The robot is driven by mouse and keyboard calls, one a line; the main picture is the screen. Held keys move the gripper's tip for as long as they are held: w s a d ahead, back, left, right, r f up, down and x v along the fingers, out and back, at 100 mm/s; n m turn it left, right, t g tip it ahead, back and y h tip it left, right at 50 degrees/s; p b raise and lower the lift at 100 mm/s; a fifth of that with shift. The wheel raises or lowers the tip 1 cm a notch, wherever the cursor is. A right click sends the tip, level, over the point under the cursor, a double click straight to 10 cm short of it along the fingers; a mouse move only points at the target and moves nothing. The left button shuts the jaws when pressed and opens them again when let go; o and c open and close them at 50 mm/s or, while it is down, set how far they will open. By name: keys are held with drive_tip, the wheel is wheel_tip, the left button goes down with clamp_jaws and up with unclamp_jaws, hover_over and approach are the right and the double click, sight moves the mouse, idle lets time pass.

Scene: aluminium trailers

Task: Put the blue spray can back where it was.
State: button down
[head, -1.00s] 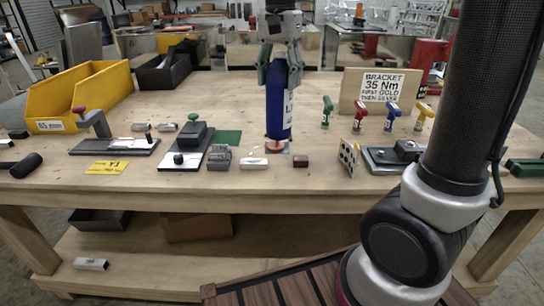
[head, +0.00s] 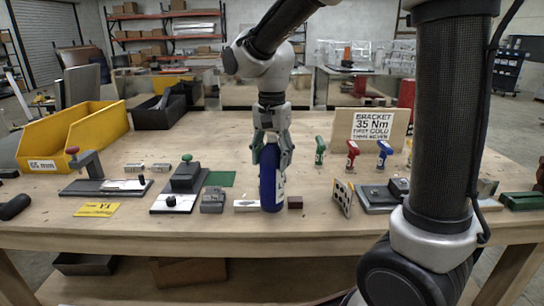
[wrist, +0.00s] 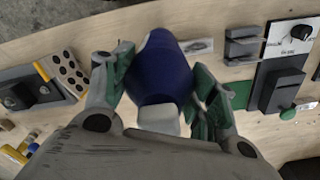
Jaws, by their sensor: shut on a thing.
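The blue spray can (head: 271,185) is upright in my gripper (head: 272,157), over the front middle of the wooden workbench (head: 240,227). My gripper is shut around its upper part, with a green-padded finger on each side. In the wrist view the blue can body (wrist: 160,68) sits between the fingers and its pale top faces the camera. The can's base is close to the bench top; I cannot tell whether it touches. The spot directly beneath the can is hidden.
A perforated plate (head: 341,197) stands further right. Coloured-handled tools (head: 352,155) stand before the bracket sign (head: 372,125). A yellow bin (head: 75,137) is left.

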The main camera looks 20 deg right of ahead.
drive_tip(key=shift+f, duration=0.25)
drive_tip(key=shift+c, duration=2.4)
unclamp_jaws()
drive_tip(key=shift+f, duration=0.1)
wheel_tip(320, 180, up, 13)
drive_tip(key=shift+f, duration=0.1)
drive_tip(key=s+d+f+n+t, duration=0.2)
drive_tip(key=s+d+f+n, duration=0.1)
drive_tip(key=s+d, duration=0.4)
drive_tip(key=s+d+f+n+t, duration=0.2)
drive_tip(key=s+d+n, duration=0.4)
drive_tip(key=s, duration=0.6)
drive_tip(key=shift+d+f, duration=0.7)
drive_tip(key=shift+d, duration=0.25)
